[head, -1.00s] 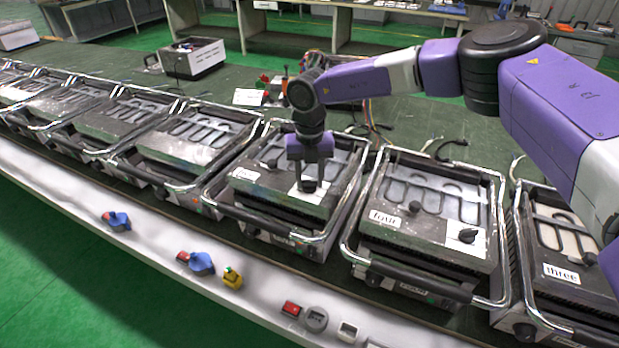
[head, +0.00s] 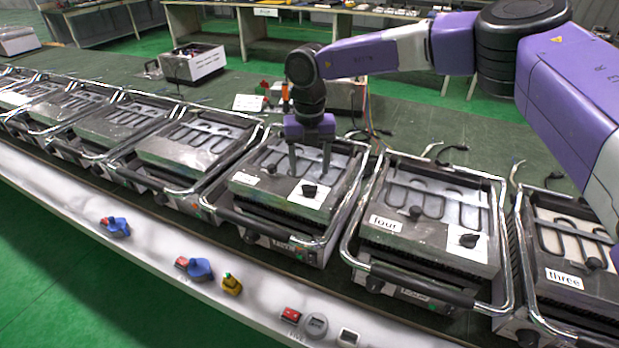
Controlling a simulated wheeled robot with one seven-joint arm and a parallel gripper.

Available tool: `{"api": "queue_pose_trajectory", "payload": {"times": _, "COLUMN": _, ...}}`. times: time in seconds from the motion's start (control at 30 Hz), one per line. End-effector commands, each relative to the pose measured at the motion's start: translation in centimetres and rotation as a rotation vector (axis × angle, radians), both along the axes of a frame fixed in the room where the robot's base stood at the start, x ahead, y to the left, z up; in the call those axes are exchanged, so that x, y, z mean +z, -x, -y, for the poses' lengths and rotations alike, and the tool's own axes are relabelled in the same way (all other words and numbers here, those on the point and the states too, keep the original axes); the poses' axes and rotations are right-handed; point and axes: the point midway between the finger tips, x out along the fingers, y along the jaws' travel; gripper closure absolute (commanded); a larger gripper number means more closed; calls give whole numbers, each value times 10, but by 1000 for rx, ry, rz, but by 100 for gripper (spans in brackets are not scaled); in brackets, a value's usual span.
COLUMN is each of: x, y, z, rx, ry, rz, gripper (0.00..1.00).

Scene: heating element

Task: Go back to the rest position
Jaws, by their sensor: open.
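My gripper (head: 309,166) hangs from the purple arm above the heating element unit (head: 262,192) in the middle of the row. Its two fingers point down, spread apart, with nothing between them. They are over the back part of this unit, behind its black knob (head: 309,191). The knob sits on a white square plate at the unit's front right and stands clear of the fingers. Whether the fingertips touch the unit's top cannot be told.
A unit labelled "four" (head: 386,224) and one labelled "three" (head: 563,277) stand to the right. Several similar units with raised metal handles run to the left. Blue switches (head: 199,269) and a yellow one (head: 232,284) sit on the white front ledge. A box (head: 193,63) stands behind.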

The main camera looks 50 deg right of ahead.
Motion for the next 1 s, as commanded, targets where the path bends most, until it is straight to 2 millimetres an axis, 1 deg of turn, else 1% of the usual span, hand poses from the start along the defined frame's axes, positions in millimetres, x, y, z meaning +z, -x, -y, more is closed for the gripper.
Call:
{"api": "queue_pose_trajectory", "payload": {"times": 0.03, "x": 6, "y": 0, "z": 1, "rx": -1, "ry": 1, "rz": 0, "gripper": 40}}
{"api": "queue_pose_trajectory", "payload": {"times": 0.1, "x": 12, "y": 0, "z": 0, "rx": -1, "ry": 0, "rz": 0, "gripper": 40}}
{"api": "queue_pose_trajectory", "payload": {"times": 0.23, "x": 18, "y": 0, "z": 0, "rx": -1, "ry": 0, "rz": 0, "gripper": 40}}
{"api": "queue_pose_trajectory", "payload": {"times": 0.77, "x": 18, "y": 0, "z": 0, "rx": 0, "ry": -1, "rz": -1, "gripper": 40}}
{"api": "queue_pose_trajectory", "payload": {"times": 0.87, "x": 18, "y": -2, "z": -1, "rx": 33, "ry": -3, "rz": 10, "gripper": 40}}
{"api": "queue_pose_trajectory", "payload": {"times": 0.9, "x": 18, "y": -8, "z": -5, "rx": 63, "ry": -21, "rz": 34, "gripper": 40}}
{"api": "queue_pose_trajectory", "payload": {"times": 0.93, "x": 18, "y": -13, "z": -16, "rx": 95, "ry": -50, "rz": 57, "gripper": 40}}
{"api": "queue_pose_trajectory", "payload": {"times": 0.97, "x": 18, "y": -16, "z": -29, "rx": 130, "ry": -81, "rz": 77, "gripper": 40}}
{"api": "queue_pose_trajectory", "payload": {"times": 1.0, "x": 24, "y": -22, "z": -49, "rx": 171, "ry": -125, "rz": 112, "gripper": 40}}
